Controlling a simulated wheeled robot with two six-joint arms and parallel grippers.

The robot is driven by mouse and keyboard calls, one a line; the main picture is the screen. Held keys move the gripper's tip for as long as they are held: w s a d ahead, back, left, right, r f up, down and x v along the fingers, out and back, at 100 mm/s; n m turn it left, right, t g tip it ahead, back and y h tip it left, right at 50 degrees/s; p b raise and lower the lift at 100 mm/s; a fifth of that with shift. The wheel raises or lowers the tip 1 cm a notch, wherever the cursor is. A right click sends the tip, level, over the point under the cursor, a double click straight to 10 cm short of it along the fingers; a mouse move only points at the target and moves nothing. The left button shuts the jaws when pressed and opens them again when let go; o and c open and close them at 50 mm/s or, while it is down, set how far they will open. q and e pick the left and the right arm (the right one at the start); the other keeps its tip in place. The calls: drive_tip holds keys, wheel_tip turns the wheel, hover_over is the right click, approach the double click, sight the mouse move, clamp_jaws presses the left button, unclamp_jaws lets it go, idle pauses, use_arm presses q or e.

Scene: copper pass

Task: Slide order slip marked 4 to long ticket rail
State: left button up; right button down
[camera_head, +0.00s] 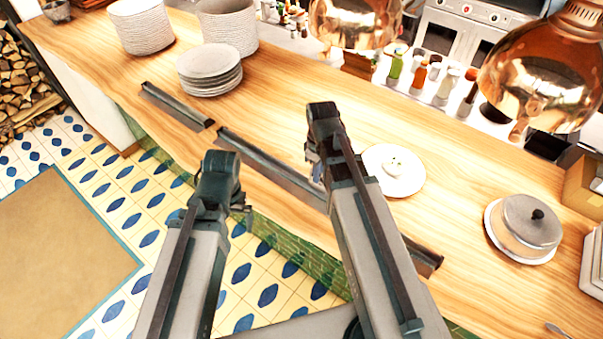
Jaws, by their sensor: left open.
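The long ticket rail (268,160) is a dark metal strip along the near edge of the wooden counter. My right arm crosses in front of its middle, and its far end shows again at the right. A shorter dark rail (177,106) lies to its left, a small gap apart. My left gripper (243,207) is open in front of the counter edge, below the long rail in the picture. My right gripper (314,162) is over the long rail, mostly hidden behind its own arm; I cannot tell its jaws. I cannot make out the slip marked 4.
The wooden counter (300,95) holds a white plate (393,172) with small white items, a covered dish (528,222) at right and plate stacks (210,70) at upper left. Copper lamps (550,75) hang over the far side. Bottles stand behind.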

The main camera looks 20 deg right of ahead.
drive_tip(key=shift+s+d, duration=0.35)
drive_tip(key=shift+s, duration=0.15)
drive_tip(key=shift+s+d, duration=1.1)
drive_tip(key=shift+s, duration=0.3)
drive_tip(key=shift+s+d, duration=1.05)
drive_tip(key=shift+s, duration=0.35)
